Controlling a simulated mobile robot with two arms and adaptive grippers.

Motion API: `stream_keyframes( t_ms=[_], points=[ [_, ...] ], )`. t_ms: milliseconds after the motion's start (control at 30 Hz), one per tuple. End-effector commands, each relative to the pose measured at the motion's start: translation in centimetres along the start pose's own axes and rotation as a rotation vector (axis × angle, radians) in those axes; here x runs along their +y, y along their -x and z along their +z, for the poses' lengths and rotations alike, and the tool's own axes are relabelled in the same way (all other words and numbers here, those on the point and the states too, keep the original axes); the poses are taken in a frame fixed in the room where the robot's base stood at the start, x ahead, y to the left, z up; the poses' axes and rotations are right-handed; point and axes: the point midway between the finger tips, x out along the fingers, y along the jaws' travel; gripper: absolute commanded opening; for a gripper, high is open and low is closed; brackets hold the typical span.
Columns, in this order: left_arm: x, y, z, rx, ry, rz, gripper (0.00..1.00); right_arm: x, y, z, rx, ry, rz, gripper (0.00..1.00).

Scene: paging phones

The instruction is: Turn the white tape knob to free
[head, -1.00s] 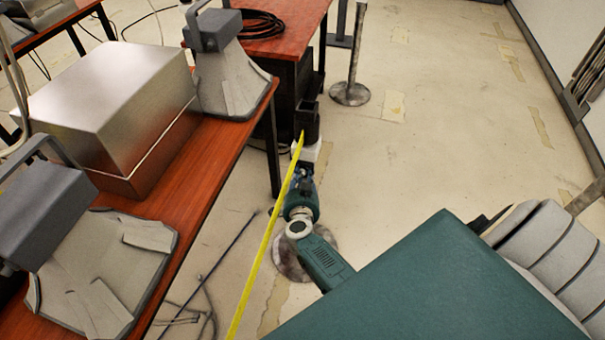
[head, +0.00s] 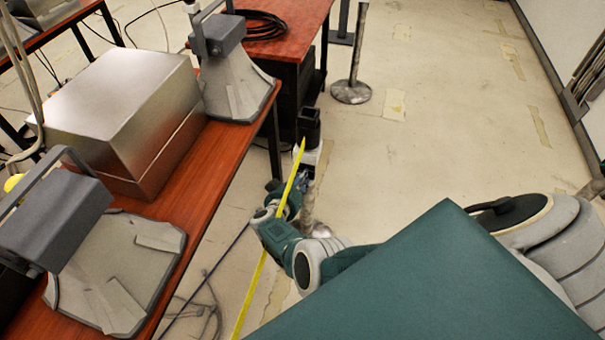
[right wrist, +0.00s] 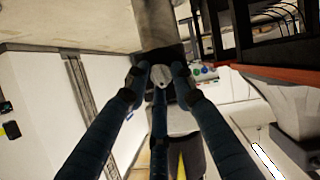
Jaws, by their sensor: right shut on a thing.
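A stanchion post with a black top (head: 308,125) and a white part (head: 312,156) below it stands right of the red-brown table. Yellow tape (head: 268,235) runs from its top toward the bottom of the head view. My right gripper (head: 302,178) is at the near side of the post head. In the right wrist view, its dark blue fingers (right wrist: 161,80) close around a small whitish knob (right wrist: 161,73). The fingers partly hide the knob, and its setting cannot be read. My left gripper is not in view.
The red-brown table (head: 218,165) holds a metal box (head: 120,105) and grey horn speakers (head: 120,270). Another stanchion base (head: 351,91) stands farther back. The floor (head: 450,130) to the right is clear up to the wall.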

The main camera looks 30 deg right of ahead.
Motion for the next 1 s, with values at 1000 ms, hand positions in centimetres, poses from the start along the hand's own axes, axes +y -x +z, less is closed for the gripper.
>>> stream_keyframes(
  t_ms=[1000],
  points=[
    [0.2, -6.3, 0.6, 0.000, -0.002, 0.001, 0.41, -0.8, 0.1, 0.3, -0.001, 0.519, 0.205, 0.00]
  ],
)
